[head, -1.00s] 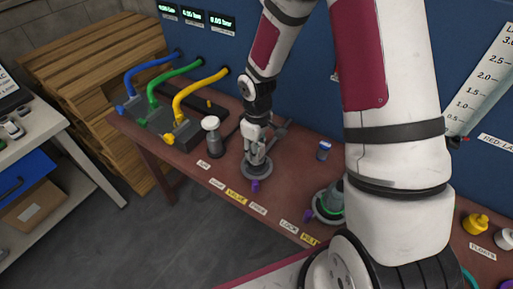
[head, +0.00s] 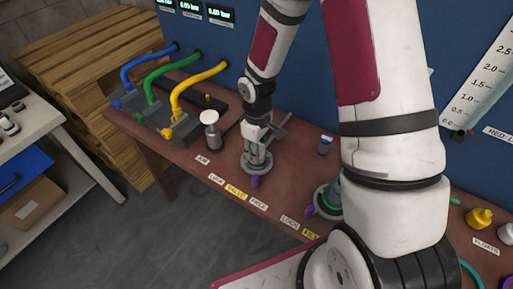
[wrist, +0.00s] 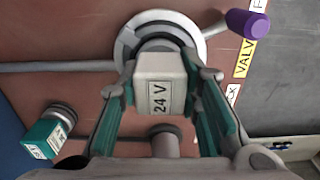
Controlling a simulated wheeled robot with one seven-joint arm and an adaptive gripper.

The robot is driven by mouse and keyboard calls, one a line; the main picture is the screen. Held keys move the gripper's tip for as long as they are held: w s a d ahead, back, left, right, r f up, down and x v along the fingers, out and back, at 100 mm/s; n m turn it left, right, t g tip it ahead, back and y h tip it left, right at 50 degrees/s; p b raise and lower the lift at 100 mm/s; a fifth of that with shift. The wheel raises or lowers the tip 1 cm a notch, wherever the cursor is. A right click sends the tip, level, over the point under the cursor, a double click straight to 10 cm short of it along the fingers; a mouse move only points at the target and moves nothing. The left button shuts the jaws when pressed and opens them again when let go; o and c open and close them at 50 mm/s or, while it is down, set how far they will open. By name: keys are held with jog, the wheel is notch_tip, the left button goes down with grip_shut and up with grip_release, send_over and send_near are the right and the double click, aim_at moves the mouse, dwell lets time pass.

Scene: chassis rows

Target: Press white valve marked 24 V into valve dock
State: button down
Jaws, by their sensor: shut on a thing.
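The white valve (wrist: 160,70), a block marked 24 V, is between the two teal-lined fingers of my gripper (wrist: 166,92) in the wrist view. My gripper is shut on it. The round grey valve dock (wrist: 204,45) lies right behind the valve, with a purple-handled lever (wrist: 247,24) sticking out to the right. In the head view my gripper (head: 257,138) is upright over the dock (head: 246,167), and the purple handle (head: 255,182) points toward the bench's front edge. The valve's lower end is hidden, so I cannot tell how deep it sits.
A grey bottle-like part with a pale top (head: 210,130) stands left of the dock. A small blue-topped part (head: 324,146) stands to the right, near another dock (head: 322,200). Blue, green and yellow hoses (head: 187,88) run at the back left. Yellow and white labels line the front edge.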

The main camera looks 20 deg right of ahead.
jog(key=shift+f, duration=0.2)
jog(key=c, duration=1.1)
grip_release()
notch_tip(320, 180, up, 12)
